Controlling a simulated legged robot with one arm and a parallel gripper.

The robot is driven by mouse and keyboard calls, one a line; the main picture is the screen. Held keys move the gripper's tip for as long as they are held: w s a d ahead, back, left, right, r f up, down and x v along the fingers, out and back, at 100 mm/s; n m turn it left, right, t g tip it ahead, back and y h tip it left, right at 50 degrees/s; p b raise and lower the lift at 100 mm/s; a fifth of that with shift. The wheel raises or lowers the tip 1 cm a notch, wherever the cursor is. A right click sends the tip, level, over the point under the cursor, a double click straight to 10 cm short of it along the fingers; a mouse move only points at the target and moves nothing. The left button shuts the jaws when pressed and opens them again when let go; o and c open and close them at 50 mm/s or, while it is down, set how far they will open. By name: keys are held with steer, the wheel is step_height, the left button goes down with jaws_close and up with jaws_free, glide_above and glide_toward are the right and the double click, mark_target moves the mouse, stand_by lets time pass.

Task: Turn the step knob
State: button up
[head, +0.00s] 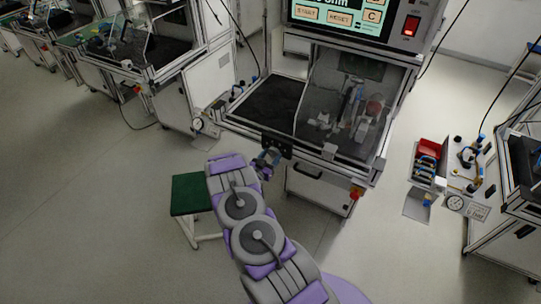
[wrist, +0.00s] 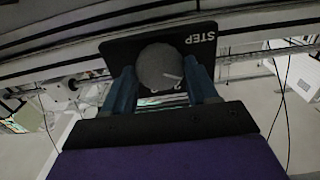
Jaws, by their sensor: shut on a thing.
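The step knob (wrist: 160,68) is a round grey dial with a white pointer line. It sits on a dark plate (wrist: 203,52) marked STEP, which appears tilted in the wrist view. My gripper (wrist: 162,88) has its two blue fingers on either side of the knob, shut on it. In the head view my gripper (head: 268,160) is at the front left edge of the test station, at a small dark panel (head: 276,145). The knob itself cannot be made out there.
The test station (head: 330,150) has a clear cover, a drawer handle below and a screen (head: 340,14) above. A green-topped stool (head: 190,194) stands left of my arm. A red bin (head: 428,150) and gauge fittings are at the right. Open floor lies at the left.

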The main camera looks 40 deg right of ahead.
steer(key=shift+f+n, duration=0.1)
steer(key=shift+n, duration=0.5)
steer(key=o, duration=1.1)
steer(key=shift+c, duration=0.2)
steer(key=p+v, duration=0.1)
steer(key=v, duration=1.6)
steer(key=shift+a, duration=0.3)
steer(key=shift+s, duration=0.1)
